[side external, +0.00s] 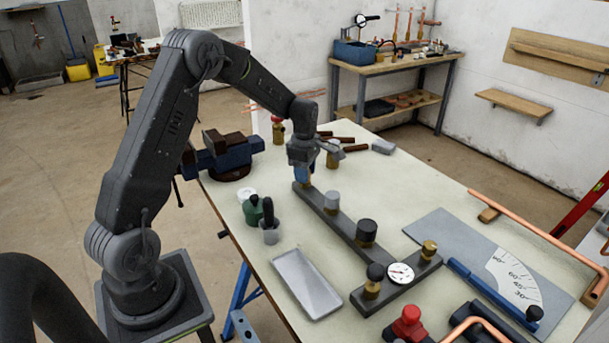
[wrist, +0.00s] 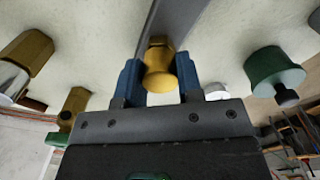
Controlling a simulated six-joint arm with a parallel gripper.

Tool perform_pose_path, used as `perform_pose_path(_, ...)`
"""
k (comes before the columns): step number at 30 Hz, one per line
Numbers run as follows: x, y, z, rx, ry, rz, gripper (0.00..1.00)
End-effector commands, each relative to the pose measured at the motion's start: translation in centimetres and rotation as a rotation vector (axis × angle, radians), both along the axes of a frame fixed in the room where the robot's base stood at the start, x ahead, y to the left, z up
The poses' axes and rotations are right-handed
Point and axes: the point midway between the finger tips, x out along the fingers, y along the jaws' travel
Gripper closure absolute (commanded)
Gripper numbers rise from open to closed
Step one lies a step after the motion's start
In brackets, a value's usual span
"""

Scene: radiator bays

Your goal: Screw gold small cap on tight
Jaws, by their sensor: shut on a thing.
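My gripper (side external: 302,174) points down over the far end of a dark bar (side external: 347,227) on the bench. Its blue fingers are shut on a gold small cap (wrist: 159,70), one on each side in the wrist view. The cap sits in line with the bar (wrist: 172,22), over a brass fitting mostly hidden behind it. I cannot tell how far it is threaded on. In the side view the fingers hide the cap. Another gold cap (side external: 429,247) sits on the short cross bar near a dial gauge (side external: 400,272).
A grey cap (side external: 332,200) and a black cap (side external: 366,230) stand along the same bar. A green container (side external: 252,210), an empty grey tray (side external: 306,282) and a blue vise (side external: 228,152) are nearby. Brass-based valves and tools lie behind my gripper.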

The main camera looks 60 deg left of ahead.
Motion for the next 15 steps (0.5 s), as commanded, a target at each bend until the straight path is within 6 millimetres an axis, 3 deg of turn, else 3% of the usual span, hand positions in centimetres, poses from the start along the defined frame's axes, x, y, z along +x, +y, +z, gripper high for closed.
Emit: perform_pose_path(15, -0.01, -0.02, -0.07, 0.0, 0.001, -0.731, 0.96)
